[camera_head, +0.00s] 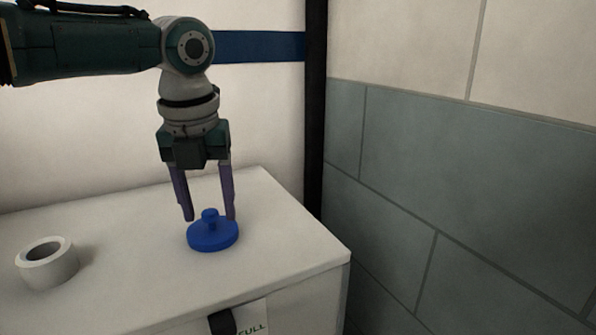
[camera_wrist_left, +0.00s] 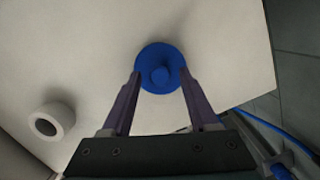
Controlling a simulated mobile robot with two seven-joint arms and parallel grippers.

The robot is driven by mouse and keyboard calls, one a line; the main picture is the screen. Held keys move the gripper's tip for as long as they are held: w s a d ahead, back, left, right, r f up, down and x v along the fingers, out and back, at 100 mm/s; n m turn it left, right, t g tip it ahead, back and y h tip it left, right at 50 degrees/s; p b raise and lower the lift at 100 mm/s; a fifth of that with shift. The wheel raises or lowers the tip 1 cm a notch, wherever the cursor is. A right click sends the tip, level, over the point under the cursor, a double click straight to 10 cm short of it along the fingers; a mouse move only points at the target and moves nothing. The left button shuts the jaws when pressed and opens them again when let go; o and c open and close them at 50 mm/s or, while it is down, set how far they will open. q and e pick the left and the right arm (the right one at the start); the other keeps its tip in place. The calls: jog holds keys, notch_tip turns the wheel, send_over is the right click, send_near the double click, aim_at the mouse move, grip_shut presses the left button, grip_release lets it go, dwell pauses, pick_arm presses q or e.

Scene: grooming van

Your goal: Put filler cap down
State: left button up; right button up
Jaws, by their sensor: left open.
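The blue filler cap (camera_head: 212,237) is a round disc with a small knob on top. It lies flat on the white box top (camera_head: 130,235), near its right end. It also shows in the left wrist view (camera_wrist_left: 160,57). My left gripper (camera_head: 208,217) points down over the cap with its fingers apart on either side of the knob. In the left wrist view the open fingertips (camera_wrist_left: 159,73) reach the cap's near edge and do not close on the knob (camera_wrist_left: 160,75). My right gripper is in neither view.
A white filler neck ring (camera_head: 47,262) with an open hole stands on the box top at the left. A tiled wall (camera_head: 460,190) and a dark post (camera_head: 316,110) stand close on the right. A label (camera_head: 253,318) and a dark latch (camera_head: 222,321) are on the box front.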

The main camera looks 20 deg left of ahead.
aim_at(210, 237)
pick_arm(q)
notch_tip(210, 237, up, 11)
jog(key=s, duration=0.1)
jog(key=s+d+f+n+h, duration=0.3)
jog(key=s+d+f+n, duration=0.7)
jog(key=d+f, duration=0.6)
jog(key=s+a+f+n+t+y, duration=0.1)
jog(key=s+a+n, duration=0.2)
jog(key=s+n, duration=0.5)
jog(key=s+a+n+t+y, duration=0.1)
jog(key=s+a+n, duration=0.2)
jog(key=s+n, duration=0.4)
jog(key=n, duration=0.3)
jog(key=shift+s+a+f+n, duration=0.15)
jog(key=shift+s+f+n, duration=0.15)
jog(key=shift+s+f, duration=0.1)
